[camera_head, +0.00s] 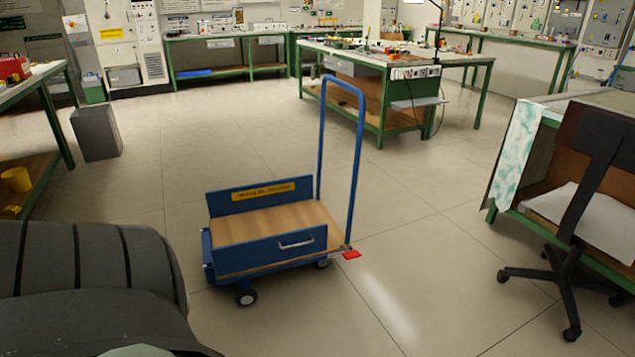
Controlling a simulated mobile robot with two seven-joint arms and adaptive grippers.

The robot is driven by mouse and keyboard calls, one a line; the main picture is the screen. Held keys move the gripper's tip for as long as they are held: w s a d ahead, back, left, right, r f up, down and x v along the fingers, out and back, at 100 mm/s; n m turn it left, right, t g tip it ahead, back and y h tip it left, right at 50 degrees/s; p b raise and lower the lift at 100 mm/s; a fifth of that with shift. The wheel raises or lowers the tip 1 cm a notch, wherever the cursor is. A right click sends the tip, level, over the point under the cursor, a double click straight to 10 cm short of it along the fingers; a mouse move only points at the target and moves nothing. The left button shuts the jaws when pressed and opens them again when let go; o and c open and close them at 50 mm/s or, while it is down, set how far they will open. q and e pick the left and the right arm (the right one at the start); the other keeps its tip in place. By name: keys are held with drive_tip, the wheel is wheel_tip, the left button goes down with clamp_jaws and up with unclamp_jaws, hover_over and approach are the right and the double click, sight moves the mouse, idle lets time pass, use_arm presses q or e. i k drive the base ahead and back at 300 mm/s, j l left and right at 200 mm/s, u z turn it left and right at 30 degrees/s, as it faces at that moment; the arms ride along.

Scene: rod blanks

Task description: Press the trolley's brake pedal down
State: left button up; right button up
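A blue trolley (225,259) with a bare wooden deck stands on the tiled floor in the middle of the view. Its tall blue push handle (357,160) rises at its right end. A small red brake pedal (351,254) sticks out low at that end, below the handle; I cannot tell whether it is up or down. A silver grip sits on the near side panel, and a yellow label is on the far panel. Neither of my grippers is in view, and nothing touches the trolley.
A black office chair (577,210) stands at the right by a green bench (553,119). A grey bin (97,132) stands at the left. A green workbench (378,107) is behind the trolley. The floor around the trolley and pedal is clear.

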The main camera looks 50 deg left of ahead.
sight(348, 255)
drive_tip(key=u, duration=1.4)
drive_tip(key=i+j+z, duration=0.25)
drive_tip(key=i, duration=0.35)
drive_tip(key=i+j+z, duration=0.25)
drive_tip(key=i+j, duration=0.25)
drive_tip(key=i, duration=0.05)
